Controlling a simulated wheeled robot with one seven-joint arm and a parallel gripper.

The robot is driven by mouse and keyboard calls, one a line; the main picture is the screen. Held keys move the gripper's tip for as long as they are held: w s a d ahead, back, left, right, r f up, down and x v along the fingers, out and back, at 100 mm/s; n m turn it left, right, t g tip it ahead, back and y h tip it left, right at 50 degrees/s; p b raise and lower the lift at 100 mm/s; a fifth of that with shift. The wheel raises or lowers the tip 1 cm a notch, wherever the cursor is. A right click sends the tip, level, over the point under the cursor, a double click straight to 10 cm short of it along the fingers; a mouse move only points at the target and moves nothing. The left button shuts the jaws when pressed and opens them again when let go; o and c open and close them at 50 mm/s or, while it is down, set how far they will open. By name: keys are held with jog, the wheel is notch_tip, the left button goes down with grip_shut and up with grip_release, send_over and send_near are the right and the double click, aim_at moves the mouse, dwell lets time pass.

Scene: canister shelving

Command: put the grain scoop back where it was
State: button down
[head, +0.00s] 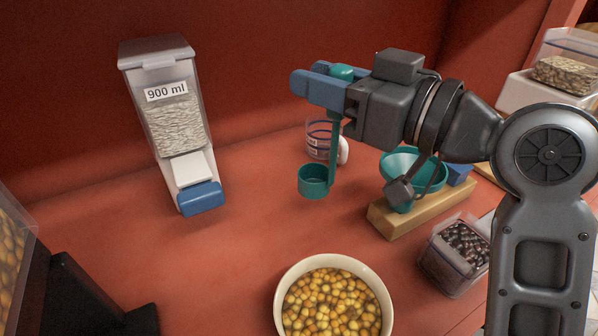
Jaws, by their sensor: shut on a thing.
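The teal grain scoop (314,182) hangs upright in the air, its cup at the lower end of a long vertical handle. My gripper (318,86), with blue fingers, is shut on the top of the handle. The cup shows above the red counter, in front of a clear measuring cup (322,138). I cannot see inside the scoop well. No empty hook or holder for the scoop is clearly visible.
A 900 ml dispenser (176,115) stands at the back left. A bowl of chickpeas (333,300) is in front. A teal funnel (412,168) sits at a wooden block (420,212), beside a bean container (456,258). The counter (120,235) is clear between dispenser and bowl.

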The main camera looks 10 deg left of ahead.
aim_at(337, 149)
notch_tip(337, 149, down, 8)
jog(key=shift+r, duration=0.2)
dwell(0.3)
jog(key=shift+f, duration=0.2)
jog(key=c, duration=0.8)
grip_release()
jog(key=shift+r, duration=0.1)
jog(key=shift+c, duration=0.2)
jog(key=shift+r, duration=0.1)
jog(key=shift+s+d, duration=0.1)
jog(key=shift+d, duration=0.05)
jog(key=b+v, duration=0.2)
jog(key=v, duration=0.9)
jog(key=shift+s+d+b, duration=0.2)
jog(key=shift+d+b, duration=0.1)
